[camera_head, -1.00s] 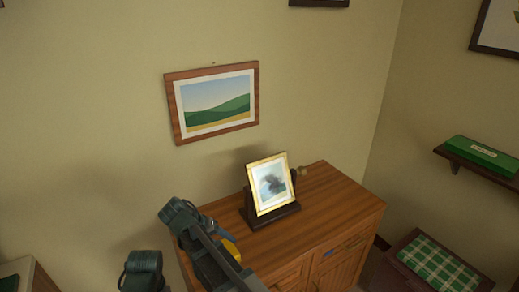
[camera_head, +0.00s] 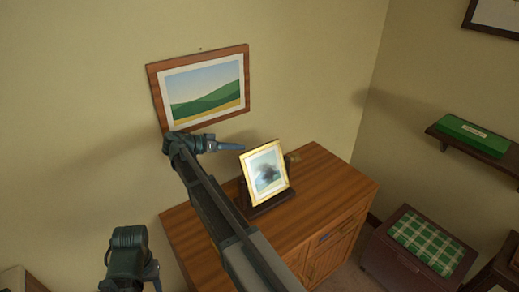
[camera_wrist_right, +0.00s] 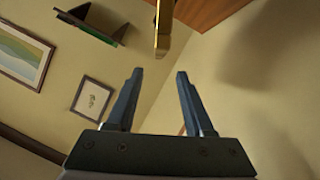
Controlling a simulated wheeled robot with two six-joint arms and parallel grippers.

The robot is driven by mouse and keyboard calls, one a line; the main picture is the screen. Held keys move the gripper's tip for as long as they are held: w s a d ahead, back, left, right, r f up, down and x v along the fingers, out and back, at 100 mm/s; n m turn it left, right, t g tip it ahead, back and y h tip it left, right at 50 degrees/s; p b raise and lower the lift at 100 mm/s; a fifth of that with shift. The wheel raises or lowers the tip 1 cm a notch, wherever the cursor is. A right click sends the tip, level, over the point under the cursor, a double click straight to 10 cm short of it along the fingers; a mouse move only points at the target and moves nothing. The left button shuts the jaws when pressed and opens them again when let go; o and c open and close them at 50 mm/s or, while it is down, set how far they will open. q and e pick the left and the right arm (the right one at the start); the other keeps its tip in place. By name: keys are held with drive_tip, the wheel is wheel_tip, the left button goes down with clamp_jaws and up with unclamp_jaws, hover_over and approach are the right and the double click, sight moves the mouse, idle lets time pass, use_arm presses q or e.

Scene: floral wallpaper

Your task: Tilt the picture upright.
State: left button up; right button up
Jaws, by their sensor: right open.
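A small gold-framed picture (camera_head: 264,171) leans back in a dark stand (camera_head: 271,201) on the wooden cabinet. My right gripper (camera_head: 242,147) is beside its upper left corner, with its fingers pointing right. In the right wrist view the gripper (camera_wrist_right: 160,73) is open and empty. The gold frame (camera_wrist_right: 163,30) shows there edge-on, just beyond the fingertips and roughly in line with the gap between them.
A wood-framed landscape picture (camera_head: 203,85) hangs slightly tilted on the wall behind my right gripper. The cabinet top (camera_head: 325,170) is clear right of the stand. A shelf (camera_head: 480,156) with a green box (camera_head: 473,136) and a chest with a checked cushion (camera_head: 425,242) are at right.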

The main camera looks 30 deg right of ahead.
sight(256, 148)
drive_tip(key=b+x, duration=0.3)
drive_tip(key=x, duration=0.6)
drive_tip(key=shift+d+f, duration=0.2)
drive_tip(key=shift+d, duration=0.1)
drive_tip(key=shift+x, duration=0.75)
drive_tip(key=shift+r, duration=0.1)
clamp_jaws()
